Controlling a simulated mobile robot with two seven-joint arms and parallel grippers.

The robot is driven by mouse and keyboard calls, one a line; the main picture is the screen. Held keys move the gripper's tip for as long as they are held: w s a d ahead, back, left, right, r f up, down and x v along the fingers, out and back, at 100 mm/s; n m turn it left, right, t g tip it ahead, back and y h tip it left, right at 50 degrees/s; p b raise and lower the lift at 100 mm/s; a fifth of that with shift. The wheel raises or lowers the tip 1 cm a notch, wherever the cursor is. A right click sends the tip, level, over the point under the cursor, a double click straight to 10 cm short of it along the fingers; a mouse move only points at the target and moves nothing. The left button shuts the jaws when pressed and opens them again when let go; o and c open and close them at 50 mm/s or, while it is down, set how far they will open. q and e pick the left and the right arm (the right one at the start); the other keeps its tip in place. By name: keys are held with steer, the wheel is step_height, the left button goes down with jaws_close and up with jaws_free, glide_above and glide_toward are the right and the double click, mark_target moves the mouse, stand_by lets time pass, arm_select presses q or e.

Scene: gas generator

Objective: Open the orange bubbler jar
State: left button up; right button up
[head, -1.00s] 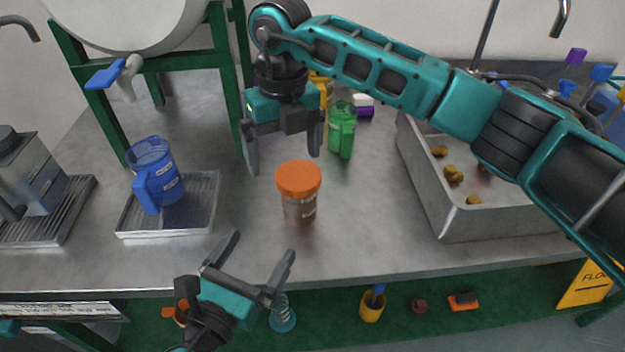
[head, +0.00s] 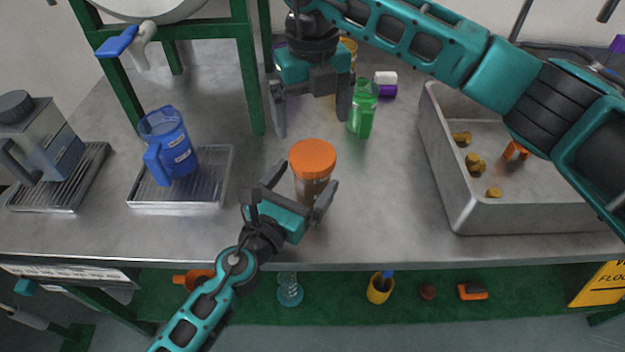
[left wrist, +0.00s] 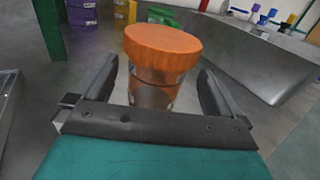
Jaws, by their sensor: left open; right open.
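The orange-lidded bubbler jar (head: 312,165) stands upright on the metal counter, its lid on. It also shows in the left wrist view (left wrist: 160,60), between my left fingers. My left gripper (head: 299,197) is open, with a finger on each side of the jar's body below the lid. I cannot tell whether the fingers touch it. My right gripper (head: 311,118) is open and empty, pointing down above and behind the jar.
A green bottle (head: 363,108) stands behind the jar to the right. A blue pitcher (head: 168,146) sits on a metal tray (head: 222,170) at left. A metal sink (head: 450,190) with several brown lumps is at right. The counter's front edge (head: 350,262) is close.

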arm_select(q)
steer(key=shift+x, duration=2)
